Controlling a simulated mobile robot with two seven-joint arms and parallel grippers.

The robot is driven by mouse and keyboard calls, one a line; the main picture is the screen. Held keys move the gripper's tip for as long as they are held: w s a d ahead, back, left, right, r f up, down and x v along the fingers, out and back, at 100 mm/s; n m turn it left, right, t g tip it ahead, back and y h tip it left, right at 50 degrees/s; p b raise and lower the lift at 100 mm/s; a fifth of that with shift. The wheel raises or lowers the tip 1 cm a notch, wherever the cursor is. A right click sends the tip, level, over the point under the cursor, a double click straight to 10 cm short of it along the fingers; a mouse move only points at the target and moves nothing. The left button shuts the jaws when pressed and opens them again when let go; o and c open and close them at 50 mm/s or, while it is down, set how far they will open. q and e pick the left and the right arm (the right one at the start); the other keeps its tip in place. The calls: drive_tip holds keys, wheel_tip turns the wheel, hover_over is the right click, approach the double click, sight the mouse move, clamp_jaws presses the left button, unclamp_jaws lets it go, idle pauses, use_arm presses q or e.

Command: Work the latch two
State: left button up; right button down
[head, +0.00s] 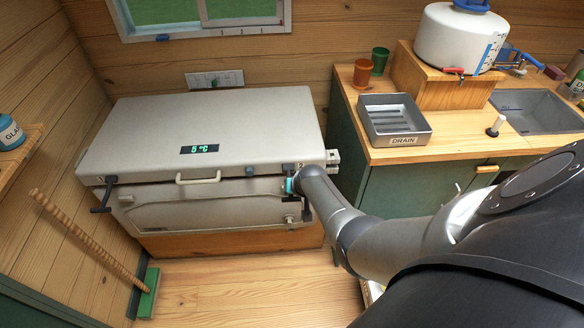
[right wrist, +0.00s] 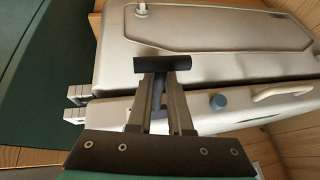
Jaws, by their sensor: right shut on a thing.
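A pale grey chest cooler (head: 200,130) stands against the wall with its lid down. The left latch (head: 103,195) is a black lever at the lid's front left, turned outward to the left. The right latch (head: 306,208) is at the front right, partly hidden by my right arm. In the right wrist view, my right gripper (right wrist: 160,85) is shut on the latch handle (right wrist: 161,63), a black T-shaped bar whose stem lies between the fingers. The latch's catch is not clear. My left gripper is not in view.
A pale lid handle (head: 198,177) sits between the latches. A green counter (head: 400,190) with a drain tray (head: 396,122) stands at right, close to my right arm. A broom (head: 95,235) leans at left. The floor before the cooler is clear.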

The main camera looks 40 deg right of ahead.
drive_tip(key=shift+w+d+r, duration=0.2)
drive_tip(key=shift+w+r, duration=0.15)
drive_tip(key=c, duration=1.2)
unclamp_jaws()
drive_tip(key=o, duration=0.4)
drive_tip(key=shift+s+a+f, duration=0.1)
drive_tip(key=shift+f, duration=0.05)
drive_tip(key=shift+c, duration=0.2)
drive_tip(key=shift+s, duration=0.1)
drive_tip(key=shift+f, duration=0.1)
drive_tip(key=shift+s+a, duration=0.1)
